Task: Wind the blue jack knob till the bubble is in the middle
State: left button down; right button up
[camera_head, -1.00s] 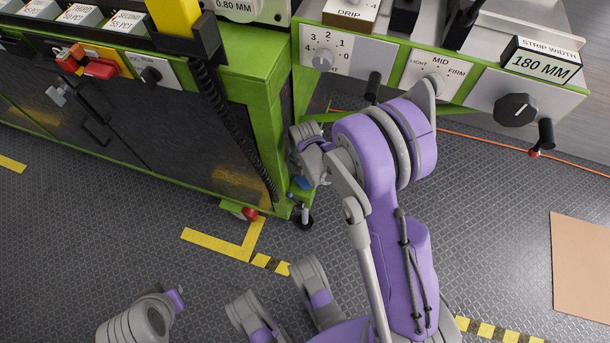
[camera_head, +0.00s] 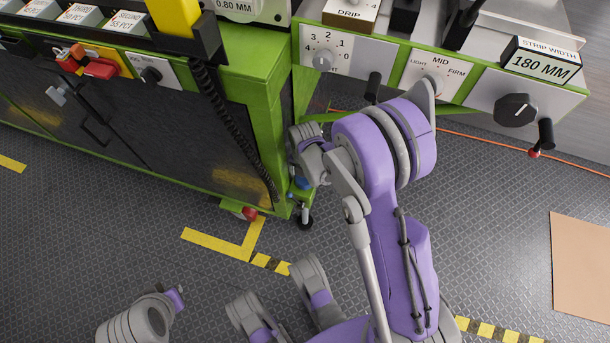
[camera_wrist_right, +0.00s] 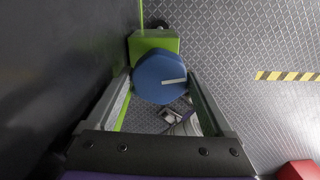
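The blue jack knob (camera_wrist_right: 153,84) shows in the right wrist view, a many-sided knob with a pale line pointing right, set at a green block (camera_wrist_right: 155,42). My right gripper (camera_wrist_right: 160,76) has one finger on each side of it, with the fingertips against its edges. In the head view the knob (camera_head: 302,183) is a small blue patch at the foot of the green bench leg, partly hidden by my right gripper (camera_head: 300,165). My left gripper is not in view. I cannot make out a bubble level in either view.
The green bench (camera_head: 262,85) with dark doors rises beside the knob. A caster (camera_head: 304,222) stands just below it. A panel with dials (camera_head: 520,100) and cranks is above my right arm. A tan mat (camera_head: 582,265) lies at right.

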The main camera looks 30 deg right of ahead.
jog(key=shift+o, duration=0.6)
jog(key=m, duration=1.9)
jog(key=shift+b, duration=0.3)
jog(key=s+a+r+m+t+p, duration=0.1)
jog(key=r+p, duration=0.3)
jog(key=r, duration=0.6)
jog(key=s+a+r+m+p, duration=0.1)
jog(key=s+r+p, duration=0.3)
jog(key=r, duration=0.7)
jog(key=s+a+r+m+t+p, duration=0.1)
jog(key=s+r+p, duration=0.2)
jog(key=r, duration=0.7)
jog(key=shift+a+r+m+t+p, duration=0.15)
jog(key=shift+a+m+t+p, duration=0.2)
jog(key=shift+p, duration=0.75)
